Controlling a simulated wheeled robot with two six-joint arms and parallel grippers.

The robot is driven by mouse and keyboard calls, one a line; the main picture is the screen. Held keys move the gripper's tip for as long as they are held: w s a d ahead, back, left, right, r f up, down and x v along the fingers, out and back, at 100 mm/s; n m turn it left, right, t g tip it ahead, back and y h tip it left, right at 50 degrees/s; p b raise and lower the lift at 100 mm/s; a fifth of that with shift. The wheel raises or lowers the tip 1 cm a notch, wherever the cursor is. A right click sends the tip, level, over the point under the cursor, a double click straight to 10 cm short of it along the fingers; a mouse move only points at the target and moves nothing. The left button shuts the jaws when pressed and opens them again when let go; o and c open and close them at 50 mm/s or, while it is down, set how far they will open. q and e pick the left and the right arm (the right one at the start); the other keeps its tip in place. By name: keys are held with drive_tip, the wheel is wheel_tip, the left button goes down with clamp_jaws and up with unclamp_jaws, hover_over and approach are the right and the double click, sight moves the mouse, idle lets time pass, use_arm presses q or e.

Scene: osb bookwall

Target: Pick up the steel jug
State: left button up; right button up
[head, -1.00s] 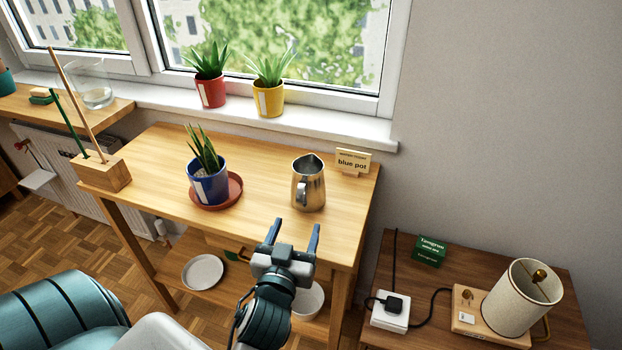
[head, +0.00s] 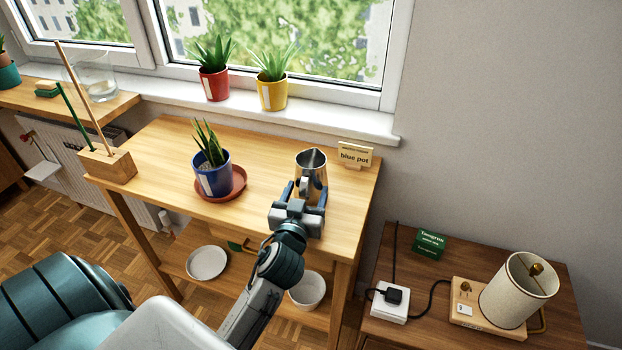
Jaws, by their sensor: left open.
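The steel jug (head: 312,163) stands upright on the wooden table (head: 255,145), near its right end. Its handle faces the front, toward my left gripper. My left gripper (head: 305,186) is open at the front of the jug, with its fingers on either side of the handle. Whether the fingers touch the handle I cannot tell. The gripper hides the jug's lower part. My right gripper is out of view.
A blue pot (head: 214,181) with a plant stands on a terracotta saucer (head: 237,191) left of the jug. A "blue pot" sign (head: 355,155) stands close behind the jug to the right. A wooden block with sticks (head: 108,165) is at the table's left end.

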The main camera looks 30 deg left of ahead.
use_arm(q)
drive_tip(key=shift+c, duration=0.4)
clamp_jaws()
drive_tip(key=shift+r, duration=0.15)
